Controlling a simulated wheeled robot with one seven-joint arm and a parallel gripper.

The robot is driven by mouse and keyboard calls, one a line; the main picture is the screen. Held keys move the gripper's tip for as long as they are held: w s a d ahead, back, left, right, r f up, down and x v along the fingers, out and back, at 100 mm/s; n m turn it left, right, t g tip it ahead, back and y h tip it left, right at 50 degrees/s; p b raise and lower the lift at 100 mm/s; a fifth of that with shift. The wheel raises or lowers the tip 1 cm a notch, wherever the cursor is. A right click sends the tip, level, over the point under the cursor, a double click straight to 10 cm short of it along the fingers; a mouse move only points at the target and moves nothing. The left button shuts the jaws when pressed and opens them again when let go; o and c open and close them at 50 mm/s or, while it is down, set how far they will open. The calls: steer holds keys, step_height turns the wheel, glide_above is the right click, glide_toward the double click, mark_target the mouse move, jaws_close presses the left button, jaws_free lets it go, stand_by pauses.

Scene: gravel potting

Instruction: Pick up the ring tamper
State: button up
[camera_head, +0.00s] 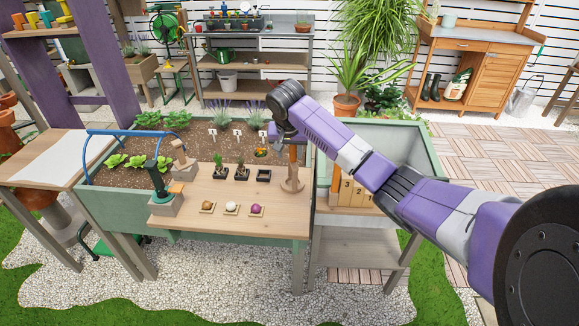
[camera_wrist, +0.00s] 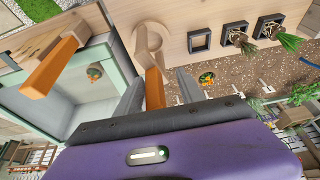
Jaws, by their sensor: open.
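The ring tamper, a wooden ring base with an upright orange-brown handle, stands at the right end of the wooden board in the head view (camera_head: 291,184). In the wrist view its pale ring (camera_wrist: 152,36) lies flat on the board and its handle points toward the camera. My gripper (camera_wrist: 160,85) is open, with one finger on each side of the handle. In the head view my gripper (camera_head: 287,135) is above the tamper, at the top of its handle. Whether a finger touches the handle cannot be told.
Another orange-handled wooden tool (camera_wrist: 58,66) stands left in the wrist view. Small black pots (camera_head: 242,174) stand beside the tamper. Three small trays with balls (camera_head: 231,208) lie at the board's front. A glazed frame (camera_head: 420,150) is at right. A marigold (camera_wrist: 207,79) grows behind.

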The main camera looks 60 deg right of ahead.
steer(key=shift+x, duration=0.95)
jaws_close()
steer(key=shift+r, duration=0.1)
